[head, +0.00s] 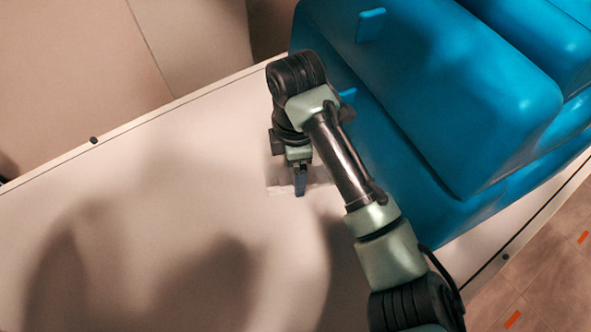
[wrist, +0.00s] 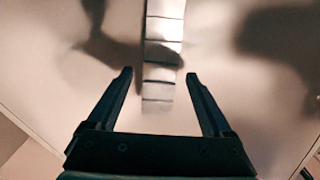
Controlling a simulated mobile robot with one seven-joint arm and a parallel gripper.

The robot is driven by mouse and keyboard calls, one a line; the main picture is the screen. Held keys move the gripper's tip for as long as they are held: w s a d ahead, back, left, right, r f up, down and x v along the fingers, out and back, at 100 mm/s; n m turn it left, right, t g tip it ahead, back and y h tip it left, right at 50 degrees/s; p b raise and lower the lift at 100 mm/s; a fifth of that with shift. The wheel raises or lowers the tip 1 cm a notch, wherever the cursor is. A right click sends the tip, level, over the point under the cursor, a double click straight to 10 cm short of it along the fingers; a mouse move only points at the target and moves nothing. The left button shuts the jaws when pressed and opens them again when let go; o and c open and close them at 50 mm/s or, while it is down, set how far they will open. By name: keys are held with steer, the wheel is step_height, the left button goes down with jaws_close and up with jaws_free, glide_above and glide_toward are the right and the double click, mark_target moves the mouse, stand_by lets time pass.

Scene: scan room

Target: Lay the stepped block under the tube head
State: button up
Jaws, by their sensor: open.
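The stepped block (head: 279,181) is a pale, silvery piece on the white table, mostly hidden behind my gripper in the head view. In the wrist view the stepped block (wrist: 162,50) is a long strip of grey and whitish bands divided by dark lines, running down from the top edge. My gripper (head: 300,190) points down over it. In the wrist view my gripper (wrist: 159,78) is open, with one fingertip on each side of the strip's lower part and a visible gap on both sides. I cannot tell its height above the block. I cannot make out the tube head.
A large blue, rounded, stepped body (head: 450,100) stands on the right, close to my arm. The white table (head: 130,210) is bare to the left of the block, with broad shadows on it. Its far edge runs diagonally, with a tiled floor (head: 545,290) at the lower right.

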step_height(320, 180, up, 10)
steer(key=p, duration=0.2)
steer(key=shift+r, duration=0.15)
stand_by(0.4)
